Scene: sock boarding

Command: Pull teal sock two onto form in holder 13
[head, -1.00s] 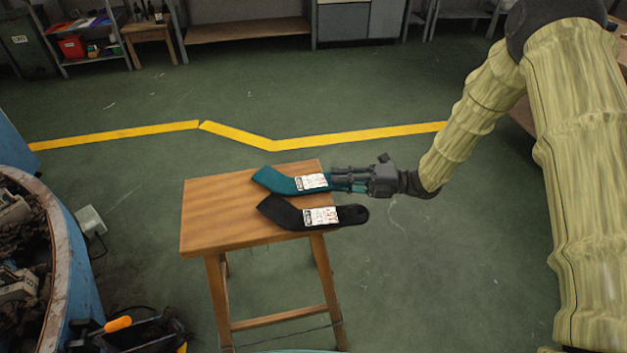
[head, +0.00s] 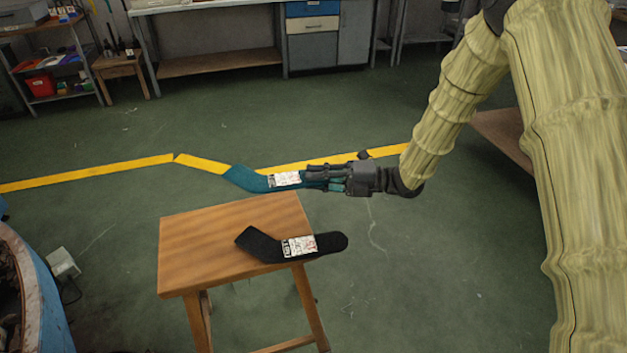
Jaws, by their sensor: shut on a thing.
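A teal sock (head: 247,180) with a white printed label (head: 285,179) is held by its right end in my gripper (head: 318,179). My gripper is shut on it. The sock appears raised above the far edge of a small wooden table (head: 195,248), with its bent end pointing left. The part of the sock between the fingers is mostly hidden. No form and no holder 13 show in the head view.
A black sock (head: 262,246) with a white label lies on the table, its right end over the edge. A rusty blue round container (head: 35,300) stands at the lower left. Benches and shelves line the back wall. Green floor around the table is mostly clear.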

